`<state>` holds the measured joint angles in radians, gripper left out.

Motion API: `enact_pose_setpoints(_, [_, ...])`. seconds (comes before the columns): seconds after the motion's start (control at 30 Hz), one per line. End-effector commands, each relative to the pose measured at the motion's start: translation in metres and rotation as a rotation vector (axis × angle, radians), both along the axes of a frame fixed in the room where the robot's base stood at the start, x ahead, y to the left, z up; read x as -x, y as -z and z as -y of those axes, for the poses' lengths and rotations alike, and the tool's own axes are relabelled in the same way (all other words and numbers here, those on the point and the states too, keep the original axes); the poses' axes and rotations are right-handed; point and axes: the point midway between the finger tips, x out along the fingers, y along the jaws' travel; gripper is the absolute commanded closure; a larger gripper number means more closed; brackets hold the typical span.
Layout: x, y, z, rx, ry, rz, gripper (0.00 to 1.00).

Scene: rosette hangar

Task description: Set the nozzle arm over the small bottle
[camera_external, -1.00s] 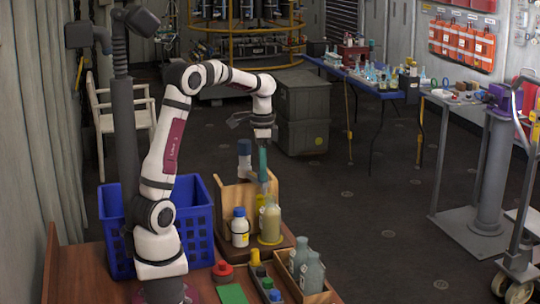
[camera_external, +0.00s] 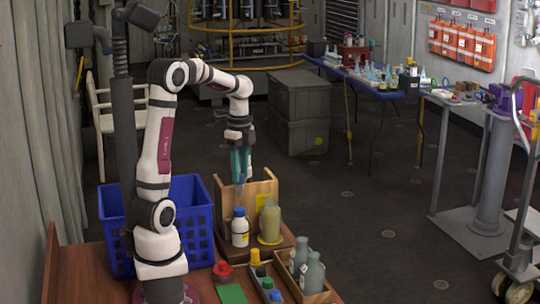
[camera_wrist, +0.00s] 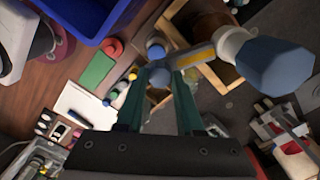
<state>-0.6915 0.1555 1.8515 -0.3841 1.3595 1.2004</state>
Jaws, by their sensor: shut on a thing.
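My gripper (camera_wrist: 166,80) has teal fingers closed on the end of a grey nozzle arm (camera_wrist: 197,57) with a yellow stripe in the wrist view. The nozzle arm reaches right to a white collar under a large blue knob (camera_wrist: 275,62). In the external view my gripper (camera_external: 241,172) points down above a white bottle (camera_external: 240,231) with a blue cap. That cap (camera_wrist: 155,47) shows just beyond the fingertips in the wrist view. A tan bottle (camera_external: 270,224) stands to its right. I cannot tell which bottle is the small one. My fingers partly hide the nozzle end.
Both bottles stand in a wooden rack (camera_external: 262,188) with a raised back. A blue crate (camera_external: 200,215) is left of it. A wooden box (camera_external: 310,291) holds grey bottles in front right. A red item (camera_external: 223,270) and green pad (camera_external: 232,293) lie at the front.

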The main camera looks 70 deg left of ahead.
Motion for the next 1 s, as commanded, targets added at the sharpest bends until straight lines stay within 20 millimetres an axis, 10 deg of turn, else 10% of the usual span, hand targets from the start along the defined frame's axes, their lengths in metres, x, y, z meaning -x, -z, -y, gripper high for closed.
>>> enact_pose_setpoints(0.53, [0.0018, -0.0009, -0.0013, -0.002, 0.022, 0.001, 1.00])
enact_pose_setpoints(0.57, [0.0018, -0.0009, -0.0013, -0.002, 0.022, 0.001, 0.61])
enact_pose_setpoints(0.7, [0.0018, -0.0006, -0.0011, -0.002, 0.021, 0.001, 0.35])
enact_pose_setpoints(1.0, [0.0018, -0.0010, -0.0011, -0.001, 0.021, 0.000, 0.33])
